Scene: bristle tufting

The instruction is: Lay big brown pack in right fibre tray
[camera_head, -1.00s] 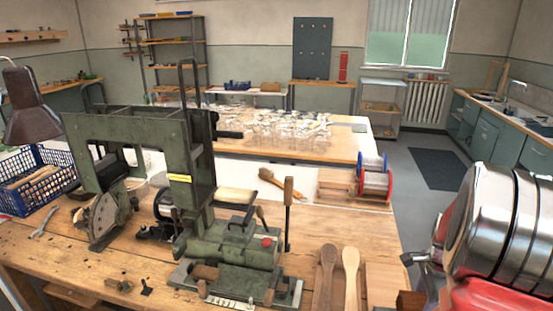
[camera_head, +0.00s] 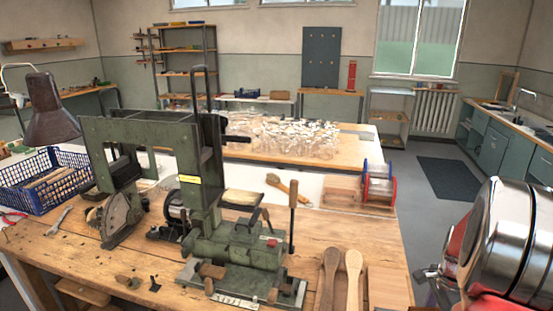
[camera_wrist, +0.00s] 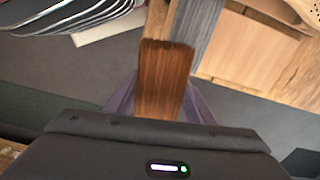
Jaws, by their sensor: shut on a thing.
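The brown pack (camera_wrist: 165,82), a dark brown fibre bundle, stands out of my gripper (camera_wrist: 160,104) in the wrist view. My gripper is shut on it, with a purplish-grey finger on each side. The pack's lower end is hidden by the gripper body. Grey floor shows around it, so it seems held clear of any surface. In the head view my gripper (camera_head: 431,274) shows only in part beside the bench's right edge, and I cannot make out the pack there. I cannot tell for sure which thing is the right fibre tray.
In the wrist view, wooden pieces (camera_wrist: 252,58) and a grey fibre-like strip (camera_wrist: 206,22) lie at upper right. The bench (camera_head: 130,262) carries a green machine (camera_head: 235,245), a blue basket (camera_head: 45,182) and two wooden brush backs (camera_head: 353,275).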

